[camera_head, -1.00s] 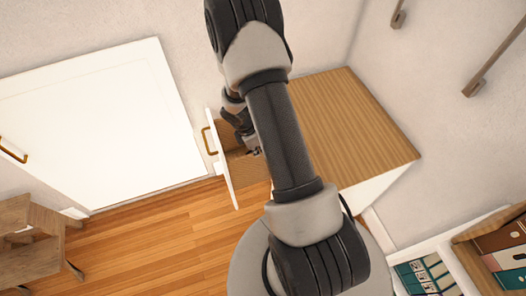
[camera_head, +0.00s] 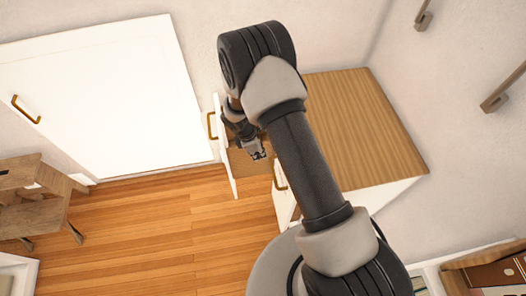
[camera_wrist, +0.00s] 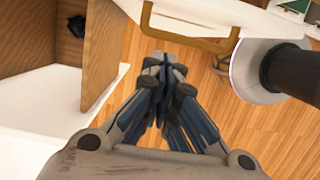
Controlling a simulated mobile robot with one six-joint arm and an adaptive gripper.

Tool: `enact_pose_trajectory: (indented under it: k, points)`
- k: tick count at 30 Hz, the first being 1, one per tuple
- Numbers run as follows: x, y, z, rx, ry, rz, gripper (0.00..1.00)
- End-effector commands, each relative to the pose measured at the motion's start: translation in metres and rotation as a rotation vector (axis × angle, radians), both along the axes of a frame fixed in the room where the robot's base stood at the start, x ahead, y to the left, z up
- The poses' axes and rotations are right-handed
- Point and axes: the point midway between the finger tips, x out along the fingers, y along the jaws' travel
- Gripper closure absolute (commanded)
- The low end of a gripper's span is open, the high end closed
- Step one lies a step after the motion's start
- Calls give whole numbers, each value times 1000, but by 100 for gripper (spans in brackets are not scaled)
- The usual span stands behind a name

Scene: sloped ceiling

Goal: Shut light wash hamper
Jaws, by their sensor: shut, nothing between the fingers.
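A white cabinet with a wood-grain top (camera_head: 365,125) stands against the wall. A white front panel (camera_head: 226,150) with a brass handle (camera_head: 211,125) stands out from its left side, with brown wood behind it; I take this pulled-out part for the hamper. My gripper (camera_head: 258,153) is between this panel and the cabinet, partly hidden by my arm. In the wrist view, my gripper (camera_wrist: 165,62) is shut and empty, beside a brown wooden wall (camera_wrist: 105,48). Contact with the wall cannot be told.
Another brass handle (camera_head: 280,176) is on the cabinet's front; a brass handle shows near my fingertips in the wrist view (camera_wrist: 190,42). A white door (camera_head: 105,95) is at left. A wooden stand (camera_head: 35,205) is at lower left. Wood floor (camera_head: 165,225) between is clear.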

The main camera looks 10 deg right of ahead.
Motion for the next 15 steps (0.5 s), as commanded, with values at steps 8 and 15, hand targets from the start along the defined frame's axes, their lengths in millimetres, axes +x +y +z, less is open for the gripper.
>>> enact_pose_trajectory:
  k: [8,15]
  points:
    - [1,-22,-49,0,-1,-6,100]
    - [0,-48,-46,0,-1,-2,100]
